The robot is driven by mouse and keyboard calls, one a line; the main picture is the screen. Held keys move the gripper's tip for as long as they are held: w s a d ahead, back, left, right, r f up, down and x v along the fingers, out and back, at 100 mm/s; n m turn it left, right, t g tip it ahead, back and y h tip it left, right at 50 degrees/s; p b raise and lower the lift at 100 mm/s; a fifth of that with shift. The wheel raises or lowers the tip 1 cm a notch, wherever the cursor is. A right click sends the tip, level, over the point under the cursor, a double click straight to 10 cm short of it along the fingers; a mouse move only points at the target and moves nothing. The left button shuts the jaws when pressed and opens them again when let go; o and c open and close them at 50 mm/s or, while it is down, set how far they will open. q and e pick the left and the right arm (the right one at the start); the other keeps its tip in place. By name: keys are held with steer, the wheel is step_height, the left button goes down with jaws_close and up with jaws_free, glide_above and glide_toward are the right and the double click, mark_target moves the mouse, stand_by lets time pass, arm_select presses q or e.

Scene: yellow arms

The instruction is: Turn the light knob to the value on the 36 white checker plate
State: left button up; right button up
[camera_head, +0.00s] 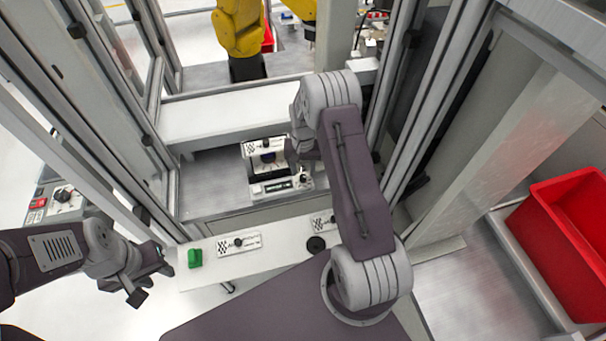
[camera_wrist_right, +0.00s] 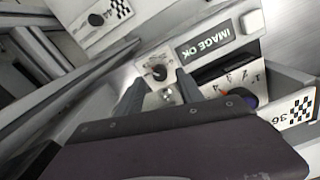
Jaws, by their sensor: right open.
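The 36 white checker plate (camera_wrist_right: 297,112) is at the right of the right wrist view, upside down and partly cut off. In the head view a white checker plate (camera_head: 252,148) stands on the device. Beside the 36 plate is a dark blue round part (camera_wrist_right: 240,98) with markings, partly hidden by my gripper. A small dark knob (camera_wrist_right: 158,73) sits on a white panel. My right gripper (camera_wrist_right: 158,82) is open, its fingers on either side of this knob; contact cannot be told. My left gripper (camera_head: 150,278) is at the lower left, away from the device; its opening is unclear.
A display reading IMAGE OK (camera_wrist_right: 217,45) is beside the knob panel. Frame posts flank the device. A red bin (camera_head: 560,240) is at right.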

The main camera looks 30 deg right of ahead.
mark_target(301, 176)
step_height(301, 176, up, 7)
steer(key=shift+f+b, duration=0.2)
steer(key=shift+b, duration=0.25)
steer(key=s+a+r+n+t+b, duration=0.1)
steer(key=s+a+r+n, duration=0.15)
steer(key=a+r, duration=0.4)
steer(key=s+a+f+n, duration=0.1)
steer(key=s+a, duration=0.1)
steer(key=s, duration=0.6)
steer(key=s+a+f+n, duration=0.2)
steer(key=s, duration=0.6)
steer(key=shift+a+f+b, duration=0.25)
steer(key=shift+a+b, duration=0.05)
steer(key=shift+b, duration=0.15)
